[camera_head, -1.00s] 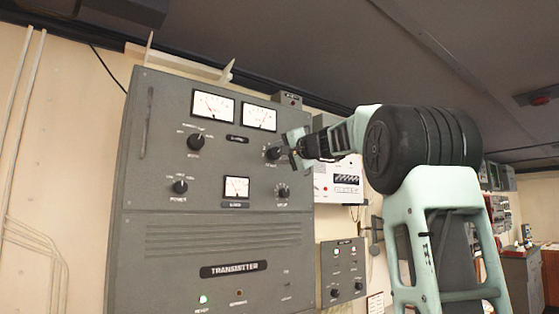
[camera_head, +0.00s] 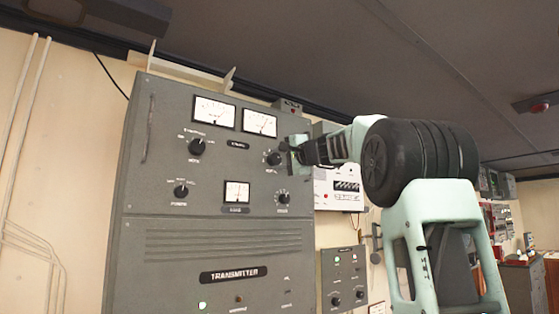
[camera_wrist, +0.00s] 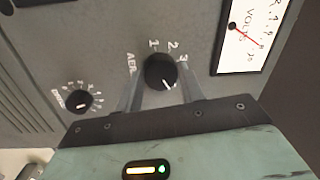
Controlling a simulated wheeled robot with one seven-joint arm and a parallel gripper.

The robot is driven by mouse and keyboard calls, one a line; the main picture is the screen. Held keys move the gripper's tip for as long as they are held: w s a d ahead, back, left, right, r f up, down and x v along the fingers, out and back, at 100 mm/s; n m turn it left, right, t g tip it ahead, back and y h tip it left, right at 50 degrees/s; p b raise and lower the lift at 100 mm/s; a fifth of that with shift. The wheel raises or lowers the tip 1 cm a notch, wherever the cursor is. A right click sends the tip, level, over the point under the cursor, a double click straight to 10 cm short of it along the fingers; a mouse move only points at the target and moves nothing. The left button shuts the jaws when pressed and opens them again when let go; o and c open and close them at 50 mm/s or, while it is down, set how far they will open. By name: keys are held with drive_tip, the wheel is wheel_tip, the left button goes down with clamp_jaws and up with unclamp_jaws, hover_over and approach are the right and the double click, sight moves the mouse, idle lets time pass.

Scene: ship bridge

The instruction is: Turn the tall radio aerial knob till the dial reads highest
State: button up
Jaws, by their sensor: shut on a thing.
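The tall grey transmitter cabinet (camera_head: 210,240) stands against the wall. Its upper right round black knob (camera_head: 273,159) is marked AER with 1, 2 and 3; in the wrist view the aerial knob (camera_wrist: 160,72) sits between my fingers. Its white mark points to the lower right, away from the 3. My gripper (camera_head: 290,156) is shut on this knob; the wrist view shows its fingers (camera_wrist: 163,85) on both sides. A volts meter (camera_wrist: 252,35) shows beside it, partly cut off. The upper right meter (camera_head: 259,122) and lower meter (camera_head: 237,192) are too small to read exactly.
Other knobs sit close by: one at upper left (camera_head: 196,147), one at lower left (camera_head: 181,191), and a small dial knob (camera_head: 283,198) below. A white-fronted panel (camera_head: 338,188) and a small grey box (camera_head: 344,276) hang to the right.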

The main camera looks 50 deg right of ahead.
drive_tip(key=o, duration=1)
drive_tip(key=shift+c, duration=0.2)
drive_tip(key=shift+s, duration=0.1)
drive_tip(key=s+a+b, duration=0.1)
drive_tip(key=s+b, duration=0.2)
drive_tip(key=s, duration=0.5)
drive_tip(key=s+a+f+b, duration=0.1)
drive_tip(key=s+b, duration=0.2)
drive_tip(key=s, duration=0.6)
drive_tip(key=shift+a+f+b, duration=0.15)
drive_tip(key=shift+a+b, duration=0.15)
drive_tip(key=shift+b, duration=0.1)
